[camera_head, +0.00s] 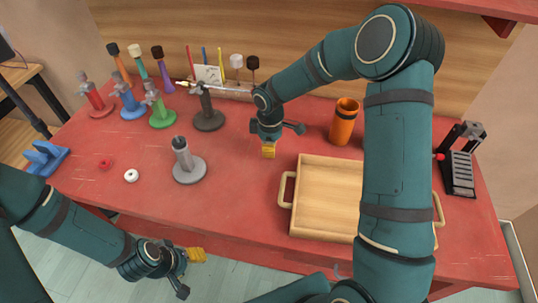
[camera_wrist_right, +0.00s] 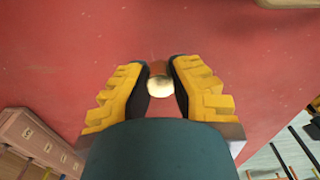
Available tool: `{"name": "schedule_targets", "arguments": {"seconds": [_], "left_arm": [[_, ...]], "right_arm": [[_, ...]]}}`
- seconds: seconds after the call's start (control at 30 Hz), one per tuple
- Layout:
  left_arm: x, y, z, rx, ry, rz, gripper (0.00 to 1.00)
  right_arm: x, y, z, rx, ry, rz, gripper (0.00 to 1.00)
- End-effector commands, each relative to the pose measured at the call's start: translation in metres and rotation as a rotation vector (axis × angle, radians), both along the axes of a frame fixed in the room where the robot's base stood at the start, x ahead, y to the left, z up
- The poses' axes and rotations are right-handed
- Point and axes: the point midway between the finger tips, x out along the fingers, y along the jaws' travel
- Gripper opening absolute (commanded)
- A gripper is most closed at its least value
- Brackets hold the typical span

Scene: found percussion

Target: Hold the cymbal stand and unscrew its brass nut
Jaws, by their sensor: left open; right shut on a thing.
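A grey stand with a round base and a dark tip (camera_head: 186,165) stands upright on the red table, left of the middle. No nut shows on its tip. My right gripper (camera_head: 268,151) is over the table to the right of that stand and apart from it. In the right wrist view, its yellow fingers (camera_wrist_right: 160,88) are shut on a round brass nut (camera_wrist_right: 158,86). The nut is hidden in the head view. My left gripper (camera_head: 193,257) is open at the table's front edge, below and apart from the grey stand.
A wooden tray (camera_head: 289,205) lies right of the middle, with an orange cup (camera_head: 344,122) behind it. Red (camera_head: 96,101), blue (camera_head: 130,106), green (camera_head: 158,112) and dark (camera_head: 208,117) stands are at the back left. A white ring (camera_head: 131,176) and red ring (camera_head: 104,163) lie left.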

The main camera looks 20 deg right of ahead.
Motion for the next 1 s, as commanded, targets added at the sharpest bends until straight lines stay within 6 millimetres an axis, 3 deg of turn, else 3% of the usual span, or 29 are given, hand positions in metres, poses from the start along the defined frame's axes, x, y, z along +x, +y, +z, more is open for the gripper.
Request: {"name": "schedule_targets", "arguments": {"seconds": [0.23, 1.0], "left_arm": [[0.001, 0.0, -0.008, 0.0, -0.004, 0.001, 0.56], [0.003, 0.0, -0.016, 0.001, -0.008, 0.002, 0.56]], "right_arm": [[0.0, 0.0, -0.032, 0.0, 0.002, 0.0, 0.0], [-0.002, 0.0, -0.049, 0.001, 0.006, -0.002, 0.0]]}}
